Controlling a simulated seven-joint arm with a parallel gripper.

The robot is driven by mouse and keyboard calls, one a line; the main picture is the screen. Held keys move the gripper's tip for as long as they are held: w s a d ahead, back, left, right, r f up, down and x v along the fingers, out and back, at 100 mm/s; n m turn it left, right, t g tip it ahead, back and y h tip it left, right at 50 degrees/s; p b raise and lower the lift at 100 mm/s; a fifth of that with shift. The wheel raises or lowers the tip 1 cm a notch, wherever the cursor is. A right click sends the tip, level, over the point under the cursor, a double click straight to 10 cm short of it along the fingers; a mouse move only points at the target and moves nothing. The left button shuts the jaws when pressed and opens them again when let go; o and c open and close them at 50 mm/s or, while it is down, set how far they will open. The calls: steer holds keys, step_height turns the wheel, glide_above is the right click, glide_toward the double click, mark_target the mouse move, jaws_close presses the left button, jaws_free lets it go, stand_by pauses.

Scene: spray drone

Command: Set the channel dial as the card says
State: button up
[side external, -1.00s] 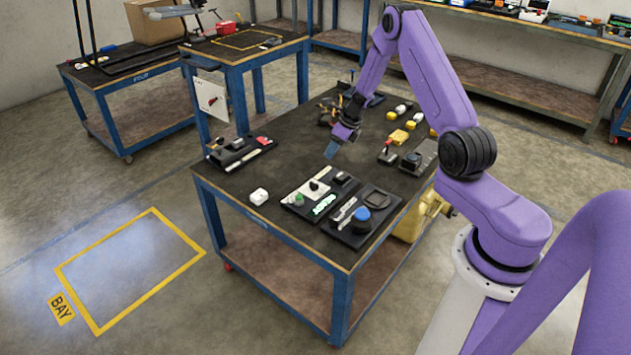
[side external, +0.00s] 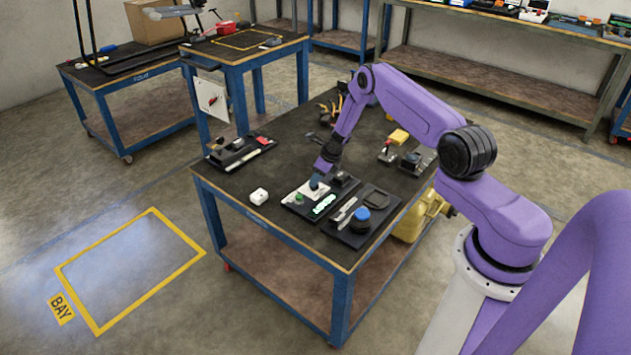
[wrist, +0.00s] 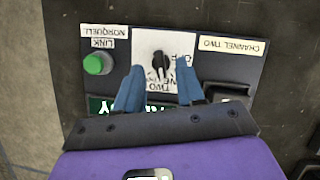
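The channel dial (wrist: 160,62) is a small black knob on a white plate with upside-down lettering; "TWO" reads near its lower edge. I cannot tell exactly where its pointer sits. The card (wrist: 232,47), to its right in the wrist view, reads "CHANNEL TWO" upside down. My gripper (wrist: 160,65) is open, its two blue fingers apart, one on either side of the dial in that view. I cannot tell whether they touch it. In the side view, my gripper (side external: 315,183) points down over the console's white plate (side external: 299,191) and hides the dial.
A blue knob (side external: 362,214) is on the neighbouring panel. A white block (side external: 259,196) lies left of the console. A tray of parts (side external: 240,152) lies farther back.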

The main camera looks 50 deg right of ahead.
steer(key=shift+x, duration=1.1)
jaws_close()
steer(key=shift+n, duration=0.3)
steer(key=shift+d+n+g+y, duration=0.1)
steer(key=shift+n+g+y, duration=0.3)
steer(key=shift+n, duration=0.95)
steer(key=shift+d+n+g+y, duration=0.1)
steer(key=shift+n+y, duration=0.5)
steer(key=shift+n, duration=0.75)
jaws_free()
